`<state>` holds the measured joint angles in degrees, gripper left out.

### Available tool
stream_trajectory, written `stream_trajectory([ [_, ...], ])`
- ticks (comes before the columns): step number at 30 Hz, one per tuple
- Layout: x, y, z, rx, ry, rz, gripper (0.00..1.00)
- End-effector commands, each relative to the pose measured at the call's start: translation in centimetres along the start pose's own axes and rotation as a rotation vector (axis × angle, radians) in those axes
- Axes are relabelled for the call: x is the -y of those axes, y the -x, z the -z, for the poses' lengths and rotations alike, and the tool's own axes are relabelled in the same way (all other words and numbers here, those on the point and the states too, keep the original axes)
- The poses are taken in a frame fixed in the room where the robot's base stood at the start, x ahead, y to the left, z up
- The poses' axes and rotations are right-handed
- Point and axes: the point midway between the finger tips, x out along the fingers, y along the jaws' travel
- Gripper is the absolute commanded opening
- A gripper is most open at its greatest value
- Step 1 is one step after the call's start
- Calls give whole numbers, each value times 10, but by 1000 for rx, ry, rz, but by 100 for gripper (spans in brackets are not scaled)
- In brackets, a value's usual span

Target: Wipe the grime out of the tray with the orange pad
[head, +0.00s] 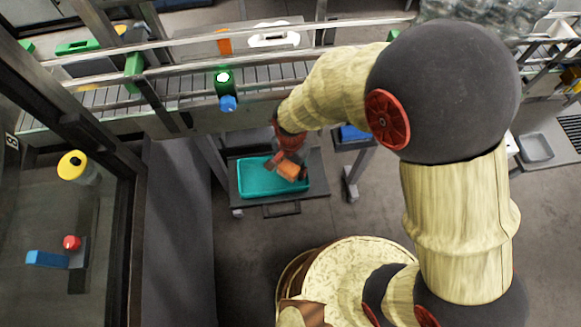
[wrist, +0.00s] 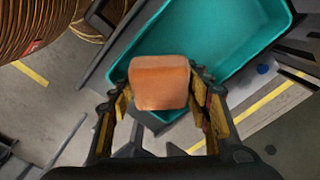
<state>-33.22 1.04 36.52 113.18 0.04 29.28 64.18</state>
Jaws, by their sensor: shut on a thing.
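The teal tray (head: 254,188) sits on a low grey cart below the conveyor in the head view. It also fills the upper middle of the wrist view (wrist: 235,28). My gripper (head: 282,166) reaches down over the tray's right half. In the wrist view my gripper (wrist: 160,92) is shut on the orange pad (wrist: 160,83), with a finger on each side of it. The pad also shows in the head view (head: 289,171), over the tray. I cannot tell whether the pad touches the tray floor. No grime can be made out on the visible tray floor.
The grey cart (head: 280,201) extends past the tray on the right. A conveyor (head: 185,86) with rails runs behind it, carrying a green bottle (head: 223,83). A dark cabinet wall (head: 180,230) stands to the left. The floor right of the cart is largely open.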

Motion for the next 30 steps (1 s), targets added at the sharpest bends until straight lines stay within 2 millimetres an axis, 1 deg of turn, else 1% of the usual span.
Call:
stream_trajectory([
  [1, 0, 8, 0, 0, 0, 1, 7],
  [3, 0, 15, 0, -1, 0, 1, 7],
  [15, 0, 50, 0, 0, 0, 0, 7],
  [18, 0, 52, 0, 0, 0, 0, 7],
  [26, 0, 51, 0, 0, 0, 0, 7],
  [30, 0, 57, 0, 0, 0, 0, 7],
])
